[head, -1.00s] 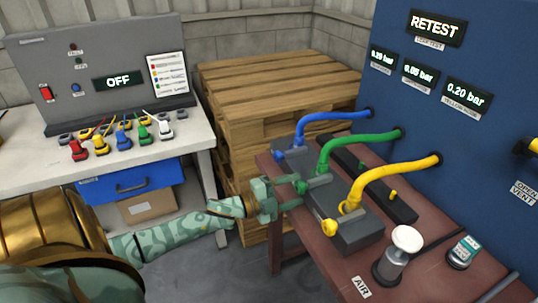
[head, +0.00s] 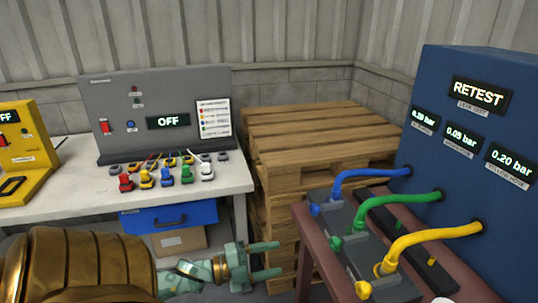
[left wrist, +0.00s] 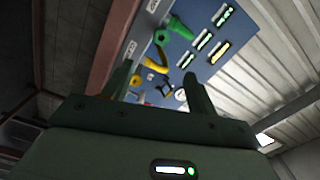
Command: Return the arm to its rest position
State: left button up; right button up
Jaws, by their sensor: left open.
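My left arm, patterned green, comes in from the lower left of the head view. Its left gripper (head: 268,260) is open and empty, its two fingers pointing right in front of the wooden pallets. It is apart from the brown bench (head: 317,245) to its right. In the left wrist view both fingers (left wrist: 160,85) stand apart with nothing between them; the blue panel and coloured hoses show beyond. My right gripper is not in view.
The blue test cabinet (head: 440,130) reads RETEST; blue (head: 370,173), green (head: 395,203) and yellow (head: 435,237) hoses run from it to grey blocks. Stacked pallets (head: 310,135) stand behind my gripper. A white table (head: 75,200) with a grey OFF panel (head: 95,95) is at left.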

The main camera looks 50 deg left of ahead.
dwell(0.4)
pick_arm(q)
jog(key=s+a+f+n+g+y, duration=0.2)
jog(key=s+a+f+n+y, duration=0.2)
jog(key=f, duration=0.5)
jog(key=s+a+f+n+g+y, duration=0.2)
jog(key=s+a+f+n+y, duration=0.15)
jog(key=f, duration=0.55)
jog(key=s+f+n+g+y, duration=0.2)
jog(key=s+f+n+g, duration=0.2)
jog(key=s+f, duration=0.6)
jog(key=s+d+f+n+g, duration=0.1)
jog(key=s+d+f+g, duration=0.2)
jog(key=s+d+f, duration=0.4)
jog(key=s+d+f+n+g, duration=0.25)
jog(key=s+f+g, duration=0.2)
jog(key=s, duration=0.45)
jog(key=s+d+f+h, duration=0.1)
jog(key=s+d, duration=0.1)
jog(key=d, duration=0.4)
jog(key=s+d+f+g+h, duration=0.1)
jog(key=s+d+f, duration=0.1)
jog(key=d, duration=0.5)
jog(key=shift+s, duration=0.3)
